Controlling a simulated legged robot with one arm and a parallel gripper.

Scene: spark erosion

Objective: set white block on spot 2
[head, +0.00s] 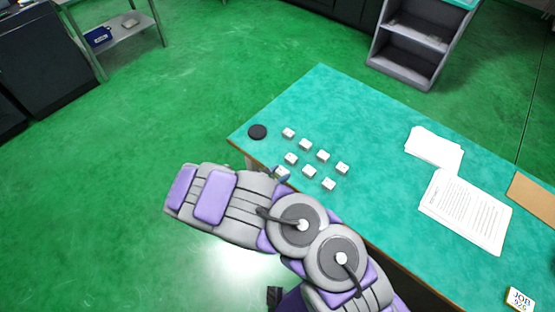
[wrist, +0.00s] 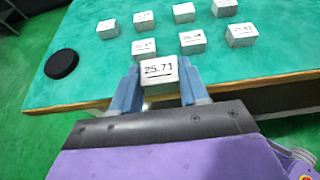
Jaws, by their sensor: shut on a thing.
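My gripper (wrist: 158,75) is shut on a white block (wrist: 158,67) marked 25.71, with one blue-grey finger on each side. The block is upright near the front edge of the teal table; I cannot tell whether it touches the top. In the head view my gripper (head: 281,173) is at the table's left front edge, largely behind my arm. Several other white blocks stand in two rows beyond the held one, such as this block (wrist: 193,41). Their numbers are small and hard to read. No spot marked 2 is readable.
A black disc (head: 257,132) lies at the left corner of the teal table (head: 350,110); it also shows in the wrist view (wrist: 61,64). Papers (head: 465,210) and a JOB sign (head: 520,299) lie to the right. The table's middle is clear.

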